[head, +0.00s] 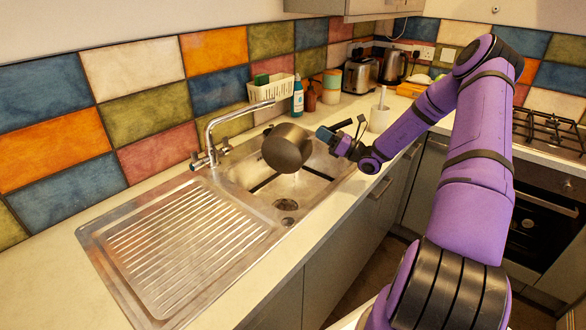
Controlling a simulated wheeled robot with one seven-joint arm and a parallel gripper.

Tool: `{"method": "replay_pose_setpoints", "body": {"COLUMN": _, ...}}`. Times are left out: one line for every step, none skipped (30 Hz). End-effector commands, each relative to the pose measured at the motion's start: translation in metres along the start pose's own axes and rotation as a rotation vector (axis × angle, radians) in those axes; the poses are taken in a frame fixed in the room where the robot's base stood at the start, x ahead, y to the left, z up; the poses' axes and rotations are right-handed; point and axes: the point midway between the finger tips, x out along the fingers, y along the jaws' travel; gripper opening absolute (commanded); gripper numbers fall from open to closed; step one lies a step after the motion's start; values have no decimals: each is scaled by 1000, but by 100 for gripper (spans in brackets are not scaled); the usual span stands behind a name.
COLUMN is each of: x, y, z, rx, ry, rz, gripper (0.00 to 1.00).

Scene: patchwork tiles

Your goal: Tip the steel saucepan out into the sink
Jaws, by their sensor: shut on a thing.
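The steel saucepan (287,148) hangs in the air over the sink (319,188), tilted, with its dark round side towards me. I cannot see into it, nor tell for sure whether anything is running out. My gripper (326,133) is to the right of the pan, shut on its handle, which the jaws mostly hide. The sink bowl below shows a round drain and dark bars or shadows. The pan hides part of the bowl's far side.
A curved tap (213,135) stands behind the bowl, left of the pan. The ribbed drainboard (185,240) is clear. A white rack (271,92), bottles (298,95), a white pot with a brush (380,118), a toaster (360,75) and a kettle (393,66) stand along the counter.

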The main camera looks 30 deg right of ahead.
Motion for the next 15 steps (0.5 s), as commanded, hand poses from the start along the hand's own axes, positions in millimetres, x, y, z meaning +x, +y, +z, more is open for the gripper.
{"method": "replay_pose_setpoints", "body": {"x": 0, "y": -1, "z": 1, "rx": 4, "ry": -3, "rz": -1, "gripper": 0}}
{"method": "replay_pose_setpoints", "body": {"x": 0, "y": -1, "z": 1, "rx": 7, "ry": -3, "rz": -3, "gripper": 0}}
{"method": "replay_pose_setpoints", "body": {"x": 0, "y": -2, "z": 2, "rx": 12, "ry": -4, "rz": -5, "gripper": 0}}
{"method": "replay_pose_setpoints", "body": {"x": 0, "y": -2, "z": 2, "rx": 15, "ry": -4, "rz": -6, "gripper": 0}}
{"method": "replay_pose_setpoints", "body": {"x": 0, "y": -3, "z": 2, "rx": 19, "ry": -5, "rz": -7, "gripper": 0}}
{"method": "replay_pose_setpoints", "body": {"x": 0, "y": -4, "z": 2, "rx": 24, "ry": -6, "rz": -9, "gripper": 0}}
{"method": "replay_pose_setpoints", "body": {"x": 0, "y": -4, "z": 2, "rx": 27, "ry": -6, "rz": -10, "gripper": 0}}
{"method": "replay_pose_setpoints", "body": {"x": 0, "y": -5, "z": 2, "rx": 30, "ry": -6, "rz": -12, "gripper": 0}}
{"method": "replay_pose_setpoints", "body": {"x": 0, "y": -5, "z": 3, "rx": 34, "ry": -7, "rz": -13, "gripper": 0}}
{"method": "replay_pose_setpoints", "body": {"x": 0, "y": -6, "z": 3, "rx": 37, "ry": -8, "rz": -15, "gripper": 0}}
{"method": "replay_pose_setpoints", "body": {"x": 0, "y": -6, "z": 3, "rx": 41, "ry": -8, "rz": -16, "gripper": 0}}
{"method": "replay_pose_setpoints", "body": {"x": 1, "y": -7, "z": 3, "rx": 45, "ry": -9, "rz": -18, "gripper": 0}}
{"method": "replay_pose_setpoints", "body": {"x": 1, "y": -7, "z": 4, "rx": 49, "ry": -9, "rz": -19, "gripper": 0}}
{"method": "replay_pose_setpoints", "body": {"x": 0, "y": -8, "z": 4, "rx": 53, "ry": -9, "rz": -20, "gripper": 0}}
{"method": "replay_pose_setpoints", "body": {"x": 0, "y": -9, "z": 4, "rx": 57, "ry": -10, "rz": -22, "gripper": 0}}
